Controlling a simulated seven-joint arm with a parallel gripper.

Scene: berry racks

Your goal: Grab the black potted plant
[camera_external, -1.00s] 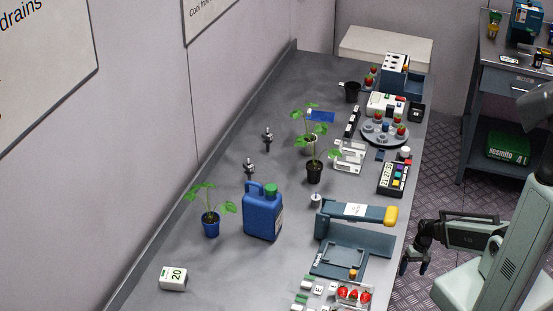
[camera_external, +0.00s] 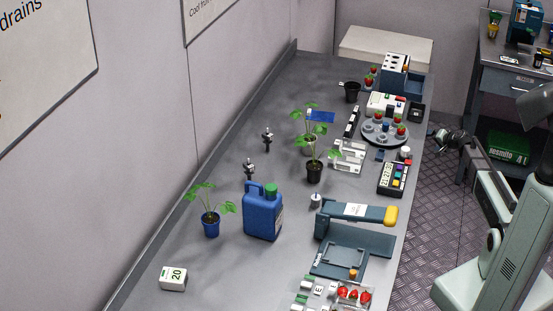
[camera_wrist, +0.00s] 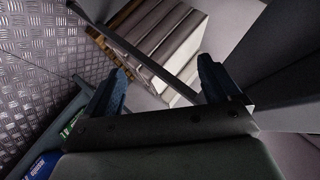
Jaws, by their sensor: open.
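The black potted plant, a green seedling in a small black pot (camera_external: 314,173), stands upright near the middle of the bench in the external view. A second seedling in a pale pot (camera_external: 309,146) stands just behind it, and their leaves overlap. An empty-looking black pot (camera_external: 352,92) stands farther back. My gripper (camera_external: 440,133) is off the right side of the bench, well apart from the plant. In the wrist view my gripper (camera_wrist: 160,90) has its two blue fingers spread with nothing between them. The plant does not show in the wrist view.
A blue jug (camera_external: 263,212) and a blue-potted seedling (camera_external: 210,224) stand nearer. A round rack (camera_external: 384,138) holds berries.

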